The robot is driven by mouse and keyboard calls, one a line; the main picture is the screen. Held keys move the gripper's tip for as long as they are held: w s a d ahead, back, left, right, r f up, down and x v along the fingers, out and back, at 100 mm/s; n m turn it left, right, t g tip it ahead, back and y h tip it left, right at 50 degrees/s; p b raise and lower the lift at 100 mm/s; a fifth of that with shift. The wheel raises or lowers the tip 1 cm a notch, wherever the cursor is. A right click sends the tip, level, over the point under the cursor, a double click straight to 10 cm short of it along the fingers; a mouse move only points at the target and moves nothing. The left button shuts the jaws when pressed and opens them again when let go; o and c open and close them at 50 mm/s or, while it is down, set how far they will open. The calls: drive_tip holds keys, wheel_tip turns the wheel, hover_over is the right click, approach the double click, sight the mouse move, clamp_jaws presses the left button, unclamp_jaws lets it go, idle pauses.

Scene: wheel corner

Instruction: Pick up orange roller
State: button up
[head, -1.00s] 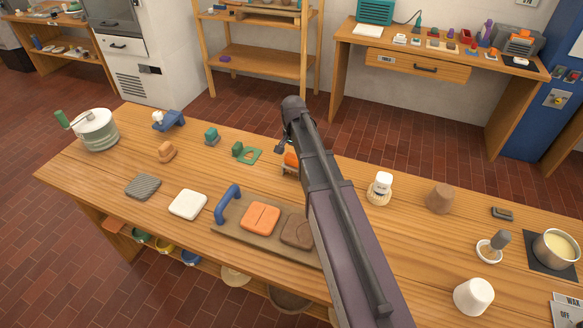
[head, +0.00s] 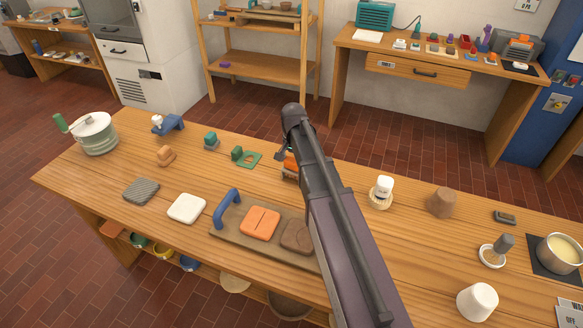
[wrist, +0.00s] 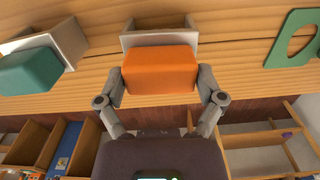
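The orange roller (wrist: 160,70) looks like a rounded orange block in the wrist view. It sits at a small pale holder (wrist: 160,38) with a wooden inside. My gripper (wrist: 161,82) has one finger along each side of the roller, and both fingertips look pressed against it. In the head view the roller (head: 290,161) shows only in part, beside my arm, which hides the rest of it and most of my gripper (head: 283,155). I cannot tell whether the roller is clear of its holder.
A teal block (wrist: 28,72) on a similar holder stands left in the wrist view, with a green cut-out plate (wrist: 292,40) at right.

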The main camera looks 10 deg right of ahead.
drive_tip(key=c, duration=0.5)
drive_tip(key=shift+r, duration=0.2)
wheel_tip(320, 180, up, 10)
drive_tip(key=p, duration=1)
drive_tip(key=shift+f, duration=0.2)
drive_tip(key=o, duration=0.5)
drive_tip(key=c, duration=0.5)
drive_tip(key=shift+d, duration=0.1)
